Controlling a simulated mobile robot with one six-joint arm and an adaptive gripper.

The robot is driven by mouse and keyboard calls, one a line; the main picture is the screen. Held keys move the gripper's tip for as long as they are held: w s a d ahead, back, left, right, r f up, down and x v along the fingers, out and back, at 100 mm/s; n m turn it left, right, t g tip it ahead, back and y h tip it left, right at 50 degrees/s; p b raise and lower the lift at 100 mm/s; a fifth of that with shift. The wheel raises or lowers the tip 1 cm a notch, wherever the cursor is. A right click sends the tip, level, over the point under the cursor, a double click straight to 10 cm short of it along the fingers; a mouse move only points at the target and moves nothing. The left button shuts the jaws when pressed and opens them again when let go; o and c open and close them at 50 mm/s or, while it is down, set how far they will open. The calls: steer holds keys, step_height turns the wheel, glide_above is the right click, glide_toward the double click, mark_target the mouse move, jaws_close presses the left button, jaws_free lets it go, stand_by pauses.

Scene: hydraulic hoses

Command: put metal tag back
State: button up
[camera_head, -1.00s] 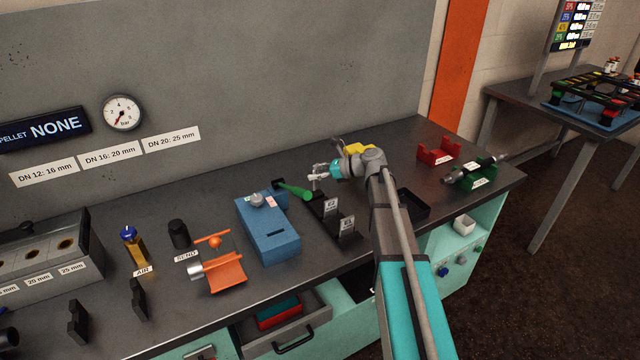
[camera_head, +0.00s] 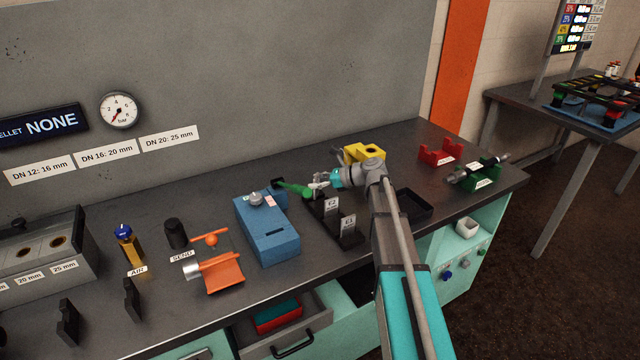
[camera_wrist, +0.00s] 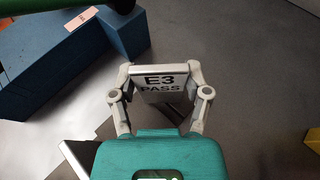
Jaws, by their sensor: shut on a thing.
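The metal tag (camera_wrist: 160,84), a light plate reading "E3 PASS", stands between the two fingers of my gripper (camera_wrist: 160,90) in the wrist view. The gripper is shut on it. In the head view my gripper (camera_head: 320,183) is over the back end of the black tag rack (camera_head: 345,240). Two other tags stand in the rack, E2 (camera_head: 331,205) and E1 (camera_head: 348,222). Whether the E3 tag touches the rack cannot be told. The rack's slot under the gripper is hidden.
A blue device (camera_head: 268,230) with a green handle-like part (camera_head: 295,189) stands close left of the gripper. A yellow holder (camera_head: 364,153) is behind my wrist. A black tray (camera_head: 410,204) lies to the right, with a red holder (camera_head: 440,155) and green holder (camera_head: 478,176) beyond.

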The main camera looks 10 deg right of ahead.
steer(key=shift+f+b, duration=0.4)
steer(key=o, duration=1.2)
steer(key=shift+r, duration=0.1)
steer(key=shift+r, duration=0.1)
steer(key=shift+r+p, duration=0.35)
steer(key=shift+p, duration=0.15)
steer(key=p+v, duration=0.4)
steer(key=v, duration=0.8)
steer(key=shift+f, duration=0.1)
steer(key=shift+s, duration=0.1)
